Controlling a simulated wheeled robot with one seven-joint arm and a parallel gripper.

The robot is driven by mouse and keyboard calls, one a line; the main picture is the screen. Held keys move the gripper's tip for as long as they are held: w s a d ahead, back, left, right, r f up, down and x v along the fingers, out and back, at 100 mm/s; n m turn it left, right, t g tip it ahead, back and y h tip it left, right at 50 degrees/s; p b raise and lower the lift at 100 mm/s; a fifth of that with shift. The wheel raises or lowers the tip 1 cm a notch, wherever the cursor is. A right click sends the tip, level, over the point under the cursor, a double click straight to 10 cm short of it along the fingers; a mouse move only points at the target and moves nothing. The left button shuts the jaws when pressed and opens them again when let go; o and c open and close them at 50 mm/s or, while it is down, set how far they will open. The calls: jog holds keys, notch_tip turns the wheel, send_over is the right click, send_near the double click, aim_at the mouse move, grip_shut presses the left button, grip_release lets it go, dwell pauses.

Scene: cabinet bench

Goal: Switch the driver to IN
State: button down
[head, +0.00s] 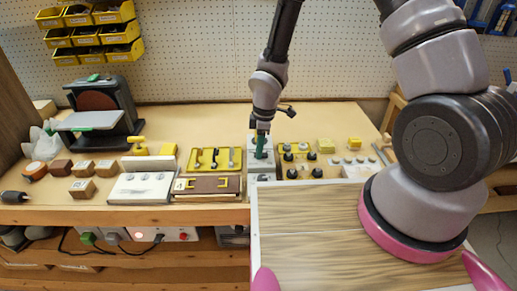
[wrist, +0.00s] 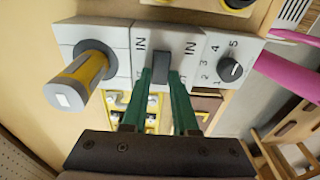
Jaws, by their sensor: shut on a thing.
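A white control panel (wrist: 118,38) lies below my gripper in the wrist view, with a dark grey switch lever (wrist: 158,74) in its middle section. "IN" is printed on both sides near the upper end of this section. My gripper (wrist: 160,80) has its two green fingers on either side of the lever, shut on it. A yellow and grey handle (wrist: 78,82) stands out of a dark collar left of the lever. In the head view my gripper (head: 260,146) is over the panel (head: 264,170).
A black knob (wrist: 230,70) with numbers around it is right of the lever, close to a finger. In the head view, a yellow tray (head: 215,167) is left of the panel and several dark knobs (head: 301,148) are right. Wooden blocks (head: 83,168) and a sander (head: 105,105) stand further left.

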aim_at(268, 156)
jog(key=shift+d+y, duration=0.25)
jog(key=shift+y, duration=0.35)
jog(key=c, duration=0.7)
grip_release()
jog(key=shift+r, duration=0.1)
jog(key=v, duration=1)
jog(key=shift+d+r, duration=0.15)
jog(key=shift+r, duration=0.15)
